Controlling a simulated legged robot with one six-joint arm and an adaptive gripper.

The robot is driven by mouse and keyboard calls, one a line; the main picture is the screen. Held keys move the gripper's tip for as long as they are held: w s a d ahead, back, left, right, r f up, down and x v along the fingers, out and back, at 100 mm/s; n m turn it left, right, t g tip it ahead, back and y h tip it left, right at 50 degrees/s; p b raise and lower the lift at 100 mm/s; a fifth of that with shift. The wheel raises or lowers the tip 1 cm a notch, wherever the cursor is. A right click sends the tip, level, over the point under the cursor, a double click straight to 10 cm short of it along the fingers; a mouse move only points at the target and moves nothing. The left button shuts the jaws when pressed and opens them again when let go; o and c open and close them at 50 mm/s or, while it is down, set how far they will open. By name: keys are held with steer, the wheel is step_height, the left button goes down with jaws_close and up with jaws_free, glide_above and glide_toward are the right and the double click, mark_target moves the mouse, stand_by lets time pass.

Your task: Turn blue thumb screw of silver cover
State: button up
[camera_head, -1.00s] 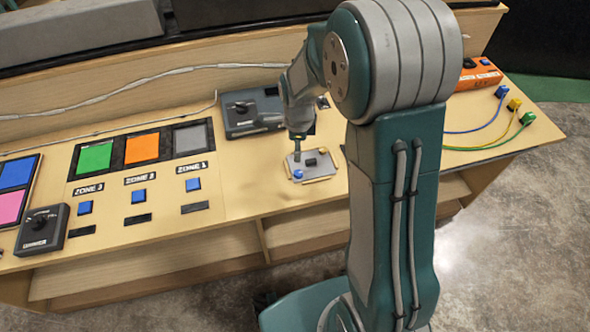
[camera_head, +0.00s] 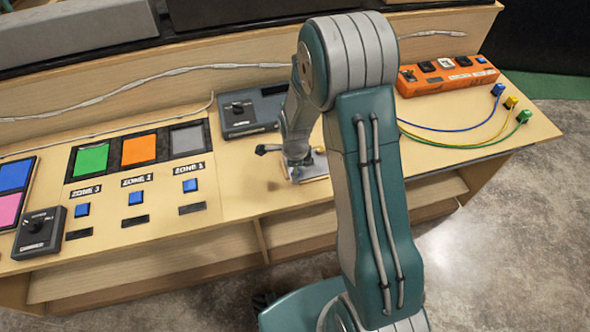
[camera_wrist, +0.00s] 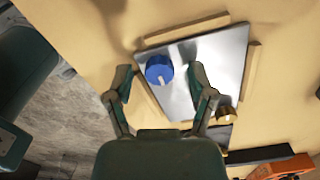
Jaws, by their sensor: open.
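The silver cover (camera_wrist: 215,62) lies on the table inside thin wooden strips in the wrist view. Its blue thumb screw (camera_wrist: 159,69) is a round blue knob with a light mark, near one end of the cover. A brass-coloured screw (camera_wrist: 227,114) shows at another corner. My gripper (camera_wrist: 160,82) is open, with one finger on each side of the blue screw in the picture; I cannot tell whether they touch it. In the head view my gripper (camera_head: 280,152) is over the cover (camera_head: 310,170), and my arm hides most of the cover and the blue screw.
A dark dial box (camera_head: 250,112) stands behind the cover. An orange box (camera_head: 447,75) and coloured cables (camera_head: 465,138) are to the right. Zone panels with blue buttons (camera_head: 136,197) and another dial box (camera_head: 40,232) are to the left.

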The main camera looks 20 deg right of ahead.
jaws_close()
